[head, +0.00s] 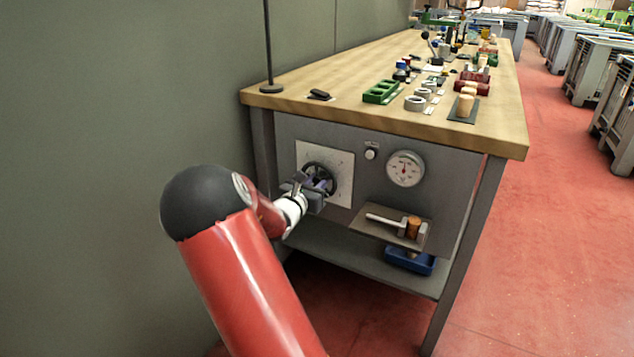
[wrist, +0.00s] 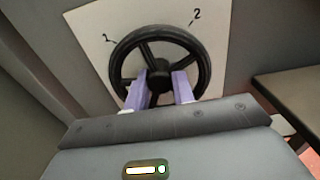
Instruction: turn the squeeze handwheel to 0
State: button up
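The squeeze handwheel (wrist: 203,50) is a black spoked wheel on a pale square dial plate (wrist: 95,20). In the wrist view a "1" shows at its upper left and a "2" at its upper right; no 0 is visible. In the head view the handwheel (head: 333,176) is partly hidden by my gripper (head: 318,184). My gripper's two lavender fingers (wrist: 160,88) are apart, in front of the wheel's lower half, on either side of the hub. I cannot tell whether they touch the wheel.
Right of the plate are a small knob (head: 370,154) and a round gauge (head: 405,169). A small shelf (head: 378,233) with a mallet (head: 412,227) juts out below. A blue bin (head: 410,261) sits underneath. The workbench top (head: 350,75) holds several small items.

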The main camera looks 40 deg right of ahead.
jog(key=shift+c, duration=0.8)
jog(key=shift+f+b, duration=0.1)
jog(key=shift+b, duration=0.2)
jog(key=shift+f+n+b, duration=0.2)
jog(key=shift+n+b, duration=0.1)
jog(key=shift+b, duration=0.6)
